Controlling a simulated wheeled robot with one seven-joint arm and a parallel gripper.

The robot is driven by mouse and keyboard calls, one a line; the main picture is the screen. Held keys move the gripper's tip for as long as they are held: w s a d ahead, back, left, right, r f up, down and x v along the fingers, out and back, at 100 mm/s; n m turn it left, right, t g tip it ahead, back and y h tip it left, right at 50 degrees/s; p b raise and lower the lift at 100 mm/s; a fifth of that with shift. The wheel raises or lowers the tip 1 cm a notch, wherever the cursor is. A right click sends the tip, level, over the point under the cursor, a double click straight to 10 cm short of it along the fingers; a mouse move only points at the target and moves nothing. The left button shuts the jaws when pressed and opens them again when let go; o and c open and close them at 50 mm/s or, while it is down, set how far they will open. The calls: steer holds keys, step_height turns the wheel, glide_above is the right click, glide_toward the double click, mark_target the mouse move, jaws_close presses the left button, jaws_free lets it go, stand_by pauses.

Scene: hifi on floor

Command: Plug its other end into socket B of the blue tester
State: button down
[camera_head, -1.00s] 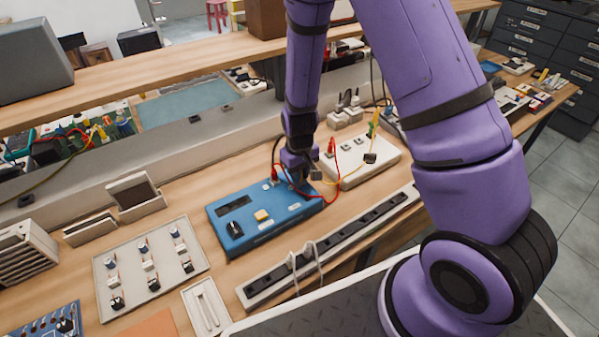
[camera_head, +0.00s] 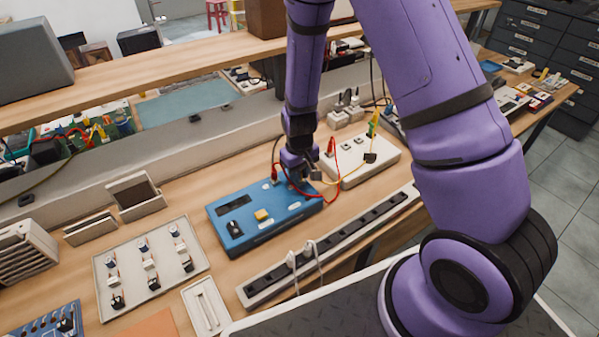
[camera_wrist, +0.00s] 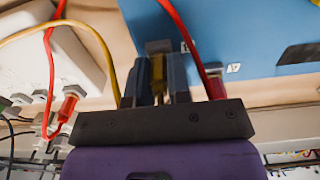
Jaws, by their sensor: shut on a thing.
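The blue tester (camera_head: 285,200) lies on the bench, with its socket edge beside my gripper (camera_head: 304,178). In the wrist view, my gripper (camera_wrist: 157,82) is shut on a yellow plug (camera_wrist: 157,72) at the end of the yellow cable (camera_wrist: 30,32). The plug points at a grey socket (camera_wrist: 159,46) on the tester (camera_wrist: 240,25); I cannot tell whether its tip is inside. A red plug (camera_wrist: 215,86) sits at the neighbouring socket, by a white label too small to read surely. The yellow cable runs to the white box (camera_head: 355,172).
A red cable (camera_head: 323,196) loops between the tester and the white box, close to my gripper. A power strip (camera_head: 335,245) lies in front of the tester. A tray of small parts (camera_head: 130,265) stands left. A raised shelf (camera_head: 170,75) runs behind.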

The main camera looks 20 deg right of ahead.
steer(key=c, duration=1)
jaws_free()
steer(key=shift+r, duration=0.1)
steer(key=shift+r, duration=7.8)
